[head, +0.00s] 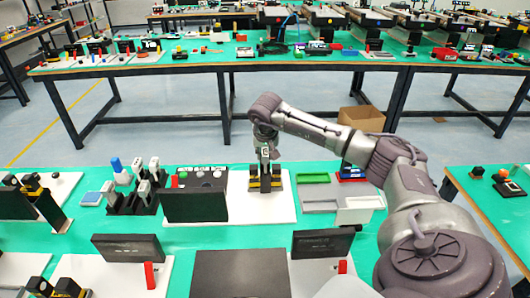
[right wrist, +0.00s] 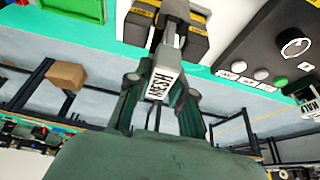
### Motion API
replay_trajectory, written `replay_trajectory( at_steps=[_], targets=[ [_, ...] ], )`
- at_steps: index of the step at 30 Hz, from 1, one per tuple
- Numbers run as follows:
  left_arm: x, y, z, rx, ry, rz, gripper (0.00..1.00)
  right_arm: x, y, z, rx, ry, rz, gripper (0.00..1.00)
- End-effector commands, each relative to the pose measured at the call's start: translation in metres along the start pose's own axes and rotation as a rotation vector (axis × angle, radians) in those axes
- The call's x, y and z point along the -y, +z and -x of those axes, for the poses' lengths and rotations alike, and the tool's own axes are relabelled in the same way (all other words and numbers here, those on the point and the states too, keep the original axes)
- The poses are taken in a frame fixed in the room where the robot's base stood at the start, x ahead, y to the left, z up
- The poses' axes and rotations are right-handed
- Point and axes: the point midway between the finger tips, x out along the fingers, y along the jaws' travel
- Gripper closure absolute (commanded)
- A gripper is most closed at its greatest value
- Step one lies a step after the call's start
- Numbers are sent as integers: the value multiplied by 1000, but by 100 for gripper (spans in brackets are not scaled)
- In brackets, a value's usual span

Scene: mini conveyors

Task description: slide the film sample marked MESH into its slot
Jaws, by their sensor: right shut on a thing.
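My right gripper (head: 265,152) points down over a dark block with yellow labels (head: 266,182). In the right wrist view my right gripper (right wrist: 160,98) is shut on the film sample marked MESH (right wrist: 160,80), a grey piece with a white label between the fingers. The sample's far end reaches between the two halves of the block (right wrist: 197,38). I cannot tell how deep it sits in the slot. My left gripper is not in view.
A dark rack (head: 122,200) with several other samples stands left of the block. A black control panel (head: 194,203) with knobs is close beside the block. Grey and green trays (head: 318,192) lie to its right. A sample marked HALF (right wrist: 309,108) shows at the wrist view's right edge.

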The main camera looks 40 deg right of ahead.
Motion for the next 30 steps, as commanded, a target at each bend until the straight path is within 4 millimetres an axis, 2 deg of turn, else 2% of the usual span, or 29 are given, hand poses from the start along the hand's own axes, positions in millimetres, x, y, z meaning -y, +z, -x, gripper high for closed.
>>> replay_trajectory(
  at_steps=[15,24,25,29,30],
  targets=[
    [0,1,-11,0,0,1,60,0,6,-15,0,0,1,100],
    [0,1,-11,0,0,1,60,0,6,-15,0,0,0,100],
    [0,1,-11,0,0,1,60,0,6,-15,0,0,0,73],
    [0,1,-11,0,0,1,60,0,6,-15,0,0,0,52],
    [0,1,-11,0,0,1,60,0,6,-15,0,0,0,49]
  ],
)
